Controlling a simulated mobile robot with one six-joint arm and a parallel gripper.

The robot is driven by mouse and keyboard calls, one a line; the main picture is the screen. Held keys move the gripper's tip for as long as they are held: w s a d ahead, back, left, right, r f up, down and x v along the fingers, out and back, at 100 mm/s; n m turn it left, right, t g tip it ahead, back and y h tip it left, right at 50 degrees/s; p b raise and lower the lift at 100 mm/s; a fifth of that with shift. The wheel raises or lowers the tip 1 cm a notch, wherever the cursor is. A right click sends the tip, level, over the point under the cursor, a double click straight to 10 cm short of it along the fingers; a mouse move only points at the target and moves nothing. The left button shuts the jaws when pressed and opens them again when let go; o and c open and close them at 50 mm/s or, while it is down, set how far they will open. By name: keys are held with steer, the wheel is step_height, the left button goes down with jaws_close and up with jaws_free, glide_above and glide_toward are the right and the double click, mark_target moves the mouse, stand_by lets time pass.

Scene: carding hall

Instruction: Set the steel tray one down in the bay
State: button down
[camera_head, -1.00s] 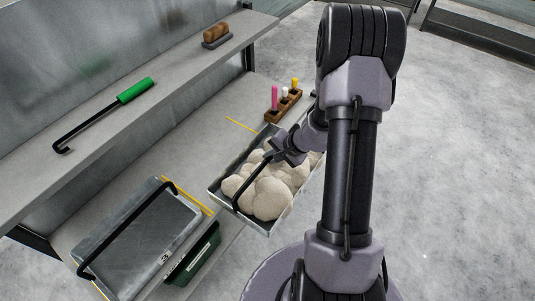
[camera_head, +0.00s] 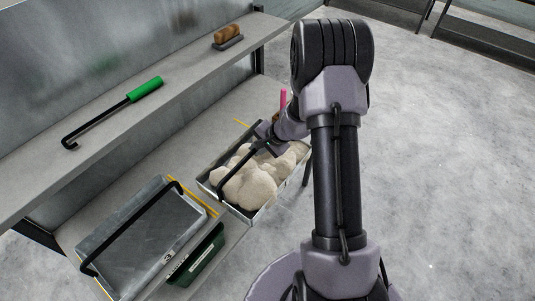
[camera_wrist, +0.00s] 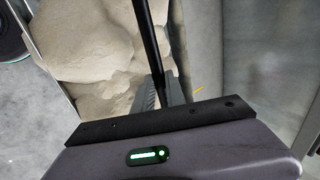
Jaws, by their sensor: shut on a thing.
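A steel tray (camera_head: 206,182) full of pale, lumpy fibre is at the front of the lower shelf, between two yellow marks; no number shows on it. My gripper (camera_head: 268,143) is shut on its black bar handle (camera_head: 238,174). The wrist view shows the handle (camera_wrist: 146,35) between my fingers (camera_wrist: 160,92) and the fibre beside it. The bay seems to be the shelf part between the yellow lines (camera_head: 201,199), mostly hidden by the tray. I cannot tell whether the tray touches the shelf.
Another steel tray (camera_head: 140,245), marked 3, lies left of the bay, with a dark green bin (camera_head: 197,258) at its front. The upper shelf (camera_head: 165,110) overhangs behind, holding a green-handled hook (camera_head: 145,89) and a brush (camera_head: 227,36). A pink peg (camera_head: 283,98) shows behind my arm.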

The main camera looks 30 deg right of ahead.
steer(key=w+a+f, duration=0.2)
steer(key=w+a, duration=0.1)
steer(key=w, duration=0.4)
steer(key=w+a+f+p, duration=0.1)
steer(key=w+a+f, duration=0.2)
steer(key=w, duration=0.5)
steer(key=shift+a, duration=0.2)
steer(key=shift+r, duration=0.1)
steer(key=c, duration=1.3)
jaws_free()
